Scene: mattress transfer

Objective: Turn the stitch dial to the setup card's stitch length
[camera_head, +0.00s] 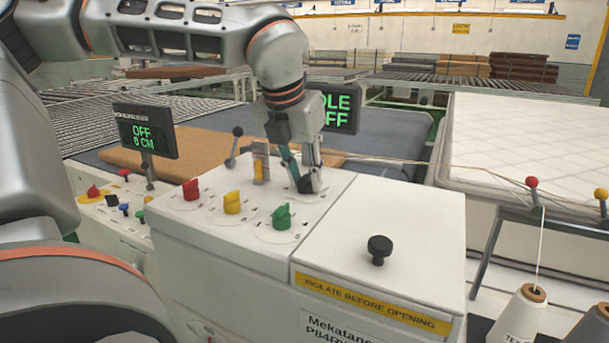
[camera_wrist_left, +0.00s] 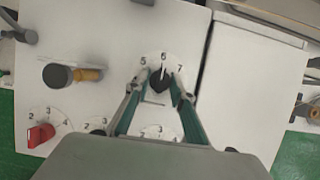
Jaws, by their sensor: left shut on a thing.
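The stitch dial is a black knob (camera_wrist_left: 159,79) on a white round scale marked 5, 6 and 7. In the left wrist view its white pointer mark seems to be near the 6. My left gripper (camera_head: 304,181) comes down from above onto the dial at the back of the white control console (camera_head: 357,205). In the left wrist view its fingers (camera_wrist_left: 158,88) are shut on the dial, one on each side. The gripper hides part of the dial in the head view. I see no readable setup card. My right gripper is not in view.
Red (camera_head: 191,189), yellow (camera_head: 232,202) and green (camera_head: 281,216) knobs stand on the console in front of the dial. A black-knobbed lever (camera_head: 235,145) stands left. A black knob (camera_head: 379,249) tops the right cover. A dark display (camera_head: 145,131) reads OFF, 0 CM.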

